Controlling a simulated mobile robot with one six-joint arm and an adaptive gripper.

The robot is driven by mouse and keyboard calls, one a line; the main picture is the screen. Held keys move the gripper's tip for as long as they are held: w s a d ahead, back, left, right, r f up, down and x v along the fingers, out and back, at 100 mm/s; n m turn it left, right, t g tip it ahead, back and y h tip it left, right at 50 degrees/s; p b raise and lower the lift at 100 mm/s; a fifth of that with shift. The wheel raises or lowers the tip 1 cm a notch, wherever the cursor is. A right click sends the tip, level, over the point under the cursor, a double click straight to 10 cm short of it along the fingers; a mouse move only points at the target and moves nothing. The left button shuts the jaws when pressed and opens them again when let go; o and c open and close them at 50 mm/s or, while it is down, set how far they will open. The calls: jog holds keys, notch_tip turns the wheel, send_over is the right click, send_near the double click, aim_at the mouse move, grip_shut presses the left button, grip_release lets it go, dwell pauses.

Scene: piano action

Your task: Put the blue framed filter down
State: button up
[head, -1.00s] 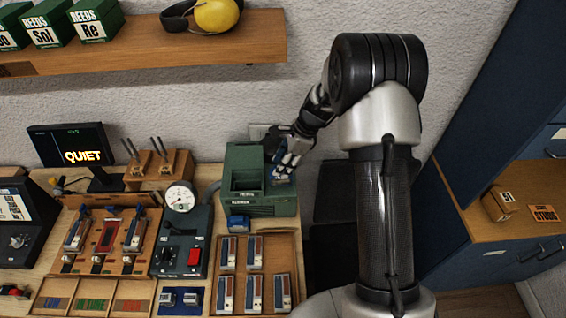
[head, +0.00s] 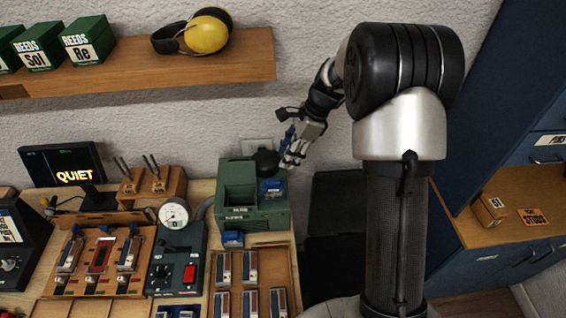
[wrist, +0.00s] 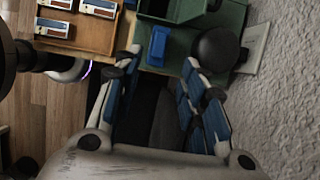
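A small blue framed piece, which looks like the filter, sits on the right part of the green machine (head: 238,213). I see this blue filter (head: 272,188) in the head view, and it also shows in the wrist view (wrist: 158,45), beyond my fingertips. My gripper (head: 292,160) is above and just behind the right side of the machine, apart from the filter. In the wrist view my gripper (wrist: 162,60) has its two blue-padded fingers spread, with nothing between them. A second blue piece (head: 233,239) lies in front of the machine.
A black round knob (head: 265,162) stands at the machine's back, close to my fingers. The rough wall (wrist: 285,90) is near on the right in the wrist view. A wooden tray of reed pieces (head: 264,262) lies in front. A shelf (head: 150,65) hangs at upper left.

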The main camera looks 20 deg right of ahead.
jog(key=s+a+r+n+t+h, duration=0.15)
jog(key=s+a+r+n, duration=0.25)
jog(key=s+r+n, duration=0.85)
jog(key=s+r+n+t+h, duration=0.2)
jog(key=s+n, duration=0.5)
jog(key=s, duration=1.1)
jog(key=shift+s+r+n+h, duration=0.35)
jog(key=shift+s+r+h, duration=0.1)
jog(key=shift+r, duration=0.3)
